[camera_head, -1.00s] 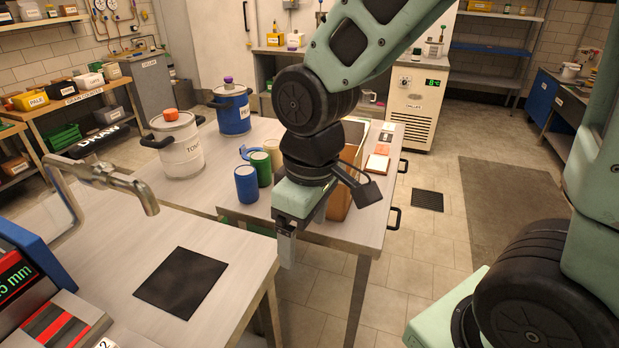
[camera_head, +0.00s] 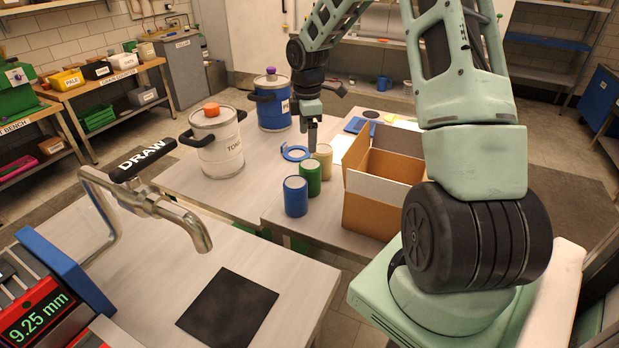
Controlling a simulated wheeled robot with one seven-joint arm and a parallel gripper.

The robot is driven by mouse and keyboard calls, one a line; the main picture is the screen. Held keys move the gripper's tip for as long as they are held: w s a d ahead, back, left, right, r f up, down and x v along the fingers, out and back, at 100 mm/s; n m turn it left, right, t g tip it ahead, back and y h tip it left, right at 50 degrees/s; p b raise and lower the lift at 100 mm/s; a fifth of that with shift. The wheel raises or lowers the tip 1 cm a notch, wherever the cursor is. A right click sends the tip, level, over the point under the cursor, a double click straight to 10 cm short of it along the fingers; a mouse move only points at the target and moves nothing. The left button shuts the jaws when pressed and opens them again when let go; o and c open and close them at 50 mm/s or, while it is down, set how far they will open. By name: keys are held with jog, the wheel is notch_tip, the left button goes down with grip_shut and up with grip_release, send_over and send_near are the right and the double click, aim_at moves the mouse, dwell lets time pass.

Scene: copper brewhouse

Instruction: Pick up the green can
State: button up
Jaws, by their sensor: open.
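The green can (camera_head: 310,179) stands upright on the work table, between a blue can (camera_head: 295,197) in front of it and a cream can (camera_head: 323,161) behind it. The cans stand close together in a slanting row. My gripper (camera_head: 312,148) points downward and appears just above or behind the green can, its tips close to the can tops. It is open and holds nothing visible. The small gap between its fingers is hard to make out.
An open cardboard box (camera_head: 375,205) stands right of the cans. A blue tape ring (camera_head: 295,153) lies behind them. A white lidded pot (camera_head: 217,145) and a blue pot (camera_head: 272,103) stand to the left. A tap (camera_head: 150,205) rises at the left front.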

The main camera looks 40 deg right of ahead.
aim_at(308, 163)
notch_tip(308, 163, down, 10)
jog(key=shift+s+r+p, duration=0.1)
jog(key=shift+r+p, duration=0.15)
jog(key=shift+p, duration=0.2)
jog(key=shift+s+f+p, duration=0.15)
jog(key=shift+f+p, duration=0.2)
jog(key=shift+f, duration=0.95)
jog(key=shift+s+f+p, duration=0.1)
jog(key=shift+f+p, duration=0.2)
jog(key=shift+f, duration=1)
jog(key=c, duration=1.2)
